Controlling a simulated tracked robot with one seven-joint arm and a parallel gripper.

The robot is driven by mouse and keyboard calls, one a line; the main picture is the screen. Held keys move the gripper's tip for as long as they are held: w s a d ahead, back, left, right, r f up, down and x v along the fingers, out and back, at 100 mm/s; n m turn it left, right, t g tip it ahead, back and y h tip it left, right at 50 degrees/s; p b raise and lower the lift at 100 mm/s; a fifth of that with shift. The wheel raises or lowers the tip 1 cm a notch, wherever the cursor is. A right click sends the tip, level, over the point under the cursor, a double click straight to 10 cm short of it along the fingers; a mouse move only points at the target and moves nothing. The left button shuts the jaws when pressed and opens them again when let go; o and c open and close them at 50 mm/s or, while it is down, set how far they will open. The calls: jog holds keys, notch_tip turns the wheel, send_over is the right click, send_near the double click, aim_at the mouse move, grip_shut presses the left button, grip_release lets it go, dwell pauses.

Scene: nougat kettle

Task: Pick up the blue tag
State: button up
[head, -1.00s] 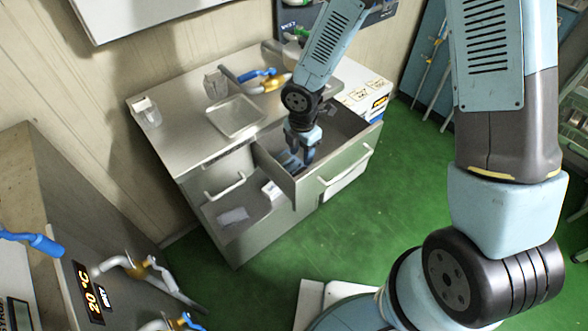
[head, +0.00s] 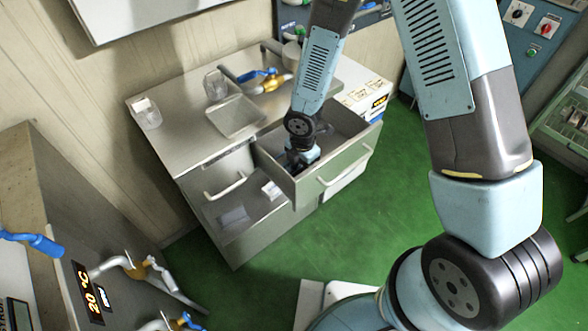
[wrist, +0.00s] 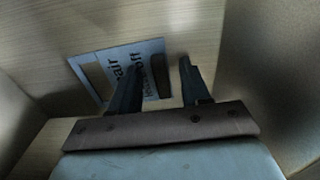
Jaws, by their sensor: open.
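The blue tag (wrist: 118,66) is a flat light-blue plate with dark lettering, partly readable as "air" and "off". It lies on the drawer floor in the wrist view. My gripper (wrist: 159,64) is open above it. The left finger overlaps the tag in the picture, and the right finger is just past its right edge. Nothing is held, and I cannot tell whether a finger touches the tag. In the head view my gripper (head: 303,158) is down inside the open drawer (head: 345,166), and the tag is hidden there.
The drawer walls stand close around my gripper. Green floor (head: 370,220) is clear in front.

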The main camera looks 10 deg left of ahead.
jog(key=shift+c, duration=0.4)
grip_shut()
notch_tip(320, 180, up, 10)
dwell(0.8)
